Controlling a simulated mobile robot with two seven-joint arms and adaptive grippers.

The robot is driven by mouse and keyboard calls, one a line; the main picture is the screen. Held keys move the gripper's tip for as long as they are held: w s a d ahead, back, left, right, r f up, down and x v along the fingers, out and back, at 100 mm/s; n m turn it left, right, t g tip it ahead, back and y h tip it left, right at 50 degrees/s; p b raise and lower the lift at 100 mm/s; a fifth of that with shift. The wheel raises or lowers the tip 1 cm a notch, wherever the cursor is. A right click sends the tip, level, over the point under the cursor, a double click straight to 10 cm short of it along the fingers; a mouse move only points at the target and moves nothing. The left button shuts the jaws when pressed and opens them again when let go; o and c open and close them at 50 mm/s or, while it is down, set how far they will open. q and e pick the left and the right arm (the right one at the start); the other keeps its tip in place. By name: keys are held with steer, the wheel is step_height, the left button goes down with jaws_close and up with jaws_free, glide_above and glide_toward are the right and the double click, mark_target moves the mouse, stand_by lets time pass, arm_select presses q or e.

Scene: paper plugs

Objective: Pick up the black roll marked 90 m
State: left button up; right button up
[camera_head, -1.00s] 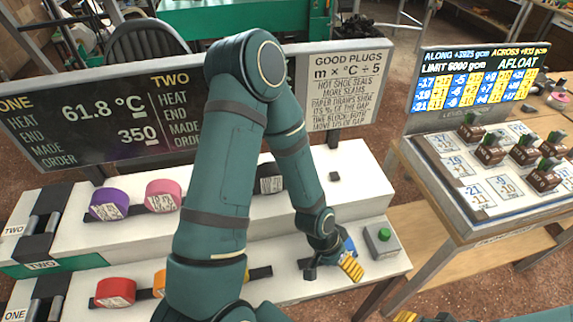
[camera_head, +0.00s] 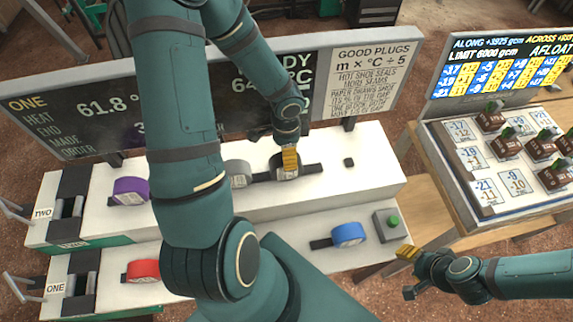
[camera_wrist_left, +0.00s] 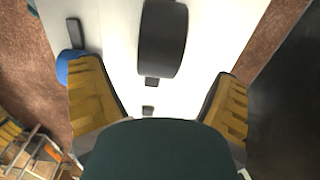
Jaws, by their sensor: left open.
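The black roll (camera_head: 278,172) sits on the upper white step, at the right end of its row. In the head view my left gripper (camera_head: 290,158) is over it and hides part of it; its marking is not readable. In the left wrist view the black roll (camera_wrist_left: 163,40) lies ahead of my left gripper (camera_wrist_left: 163,100), roughly in line with the gap between the spread yellow-padded fingers. The gripper is open and holds nothing. My right gripper (camera_head: 408,272) is open and empty, off the front right of the steps.
A grey roll (camera_head: 238,174) stands left of the black roll, and a purple roll (camera_head: 130,191) is farther left. The sign board (camera_head: 370,85) rises close behind.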

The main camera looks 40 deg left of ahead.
arm_select(q)
steer(key=shift+f+b, duration=0.75)
steer(key=shift+f, duration=2.7)
steer(key=c, duration=1.3)
